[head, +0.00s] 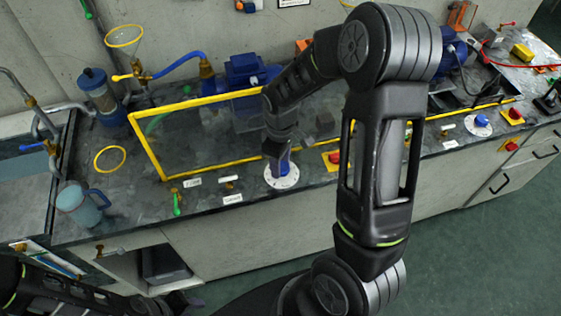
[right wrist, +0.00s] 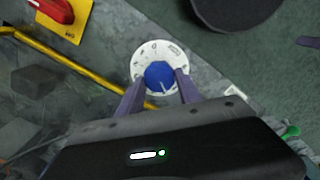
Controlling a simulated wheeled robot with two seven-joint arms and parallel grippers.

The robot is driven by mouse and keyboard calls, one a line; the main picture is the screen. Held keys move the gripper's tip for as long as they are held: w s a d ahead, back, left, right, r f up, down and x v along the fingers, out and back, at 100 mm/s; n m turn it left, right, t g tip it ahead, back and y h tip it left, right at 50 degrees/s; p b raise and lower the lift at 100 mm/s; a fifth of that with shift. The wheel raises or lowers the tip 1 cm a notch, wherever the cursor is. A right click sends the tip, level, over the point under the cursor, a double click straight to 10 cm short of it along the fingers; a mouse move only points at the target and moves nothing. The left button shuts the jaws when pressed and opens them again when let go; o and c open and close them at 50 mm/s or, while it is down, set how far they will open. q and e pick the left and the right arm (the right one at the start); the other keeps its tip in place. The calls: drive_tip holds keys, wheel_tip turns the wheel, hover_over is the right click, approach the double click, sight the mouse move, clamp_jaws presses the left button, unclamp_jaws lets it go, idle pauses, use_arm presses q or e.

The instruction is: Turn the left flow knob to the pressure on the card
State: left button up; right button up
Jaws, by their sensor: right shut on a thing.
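The left flow knob (right wrist: 160,75) is blue with a white pointer line. It sits on a round white dial (right wrist: 151,52) with dark marks, too small to read. The dial also shows in the head view (head: 282,183) on the dark worktop. My right gripper (head: 279,163) reaches down onto the knob, its fingers shut on the knob's two sides in the right wrist view. My left gripper (head: 182,302) shows only partly at the bottom of the head view, low in front of the bench. Small white cards (head: 232,198) lie near the dial, their print unreadable.
A yellow-framed guard (head: 150,150) stands behind the knob. A red switch on a yellow plate (head: 333,158) is right of it. A green-handled valve (head: 177,204) and a blue-handled jug (head: 78,204) are to the left. Another blue knob (head: 481,121) is far right.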

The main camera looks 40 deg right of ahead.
drive_tip(key=shift+c, duration=0.9)
drive_tip(key=shift+m, duration=0.8)
drive_tip(key=o, duration=1.4)
wheel_tip(320, 180, up, 8)
drive_tip(key=shift+f+b, duration=0.1)
drive_tip(key=shift+b, duration=0.6)
